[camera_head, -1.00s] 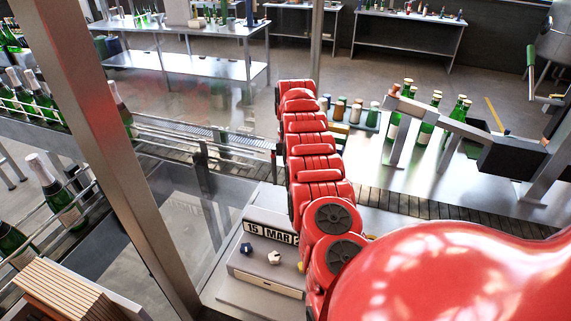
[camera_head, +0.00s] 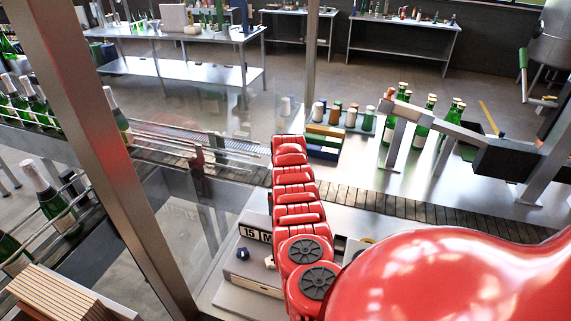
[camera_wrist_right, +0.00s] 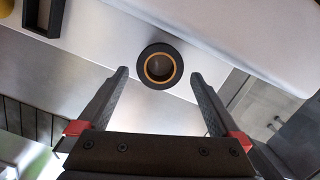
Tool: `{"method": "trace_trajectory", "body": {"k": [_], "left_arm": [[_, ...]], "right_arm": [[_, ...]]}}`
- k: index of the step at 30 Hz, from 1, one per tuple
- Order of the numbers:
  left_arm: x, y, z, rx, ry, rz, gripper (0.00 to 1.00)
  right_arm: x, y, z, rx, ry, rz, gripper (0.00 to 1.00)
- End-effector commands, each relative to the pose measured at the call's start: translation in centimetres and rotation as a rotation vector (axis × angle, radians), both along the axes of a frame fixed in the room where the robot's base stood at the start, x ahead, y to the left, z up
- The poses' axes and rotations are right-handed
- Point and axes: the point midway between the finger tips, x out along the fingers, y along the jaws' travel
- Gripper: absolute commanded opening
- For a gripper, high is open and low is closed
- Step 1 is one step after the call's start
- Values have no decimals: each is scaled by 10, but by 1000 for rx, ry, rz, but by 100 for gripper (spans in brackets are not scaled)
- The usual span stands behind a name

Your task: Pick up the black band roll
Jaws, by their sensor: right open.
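The black band roll (camera_wrist_right: 146,77) shows in the right wrist view as a dark ring with an orange-brown inner rim. It rests on a light grey surface close to an edge. My right gripper (camera_wrist_right: 159,74) is open, with one finger on each side of the roll in the picture and visible gaps between. I cannot tell how far above the roll the fingertips are. In the head view, my red arm hides the roll and the right gripper. My left gripper is in neither view.
A black open frame (camera_wrist_right: 28,14) lies near the roll. In the head view, a date block (camera_head: 249,272) with knobs stands left of my arm. A slatted conveyor (camera_head: 400,203) runs behind, with green bottles (camera_head: 424,124) and coloured blocks (camera_head: 325,142) beyond.

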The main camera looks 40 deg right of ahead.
Motion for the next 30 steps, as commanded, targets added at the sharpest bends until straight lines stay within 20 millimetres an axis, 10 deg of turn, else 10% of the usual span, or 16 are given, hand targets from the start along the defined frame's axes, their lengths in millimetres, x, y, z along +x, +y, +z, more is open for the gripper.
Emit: {"method": "trace_trajectory", "body": {"k": [12, 25, 30], "left_arm": [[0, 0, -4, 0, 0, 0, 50], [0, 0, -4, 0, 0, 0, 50], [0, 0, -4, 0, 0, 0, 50]], "right_arm": [[-2, 4, -33, -1, -2, 1, 100], [-2, 4, -33, -1, -2, 1, 24], [-2, 4, -33, -1, -2, 1, 22]]}}
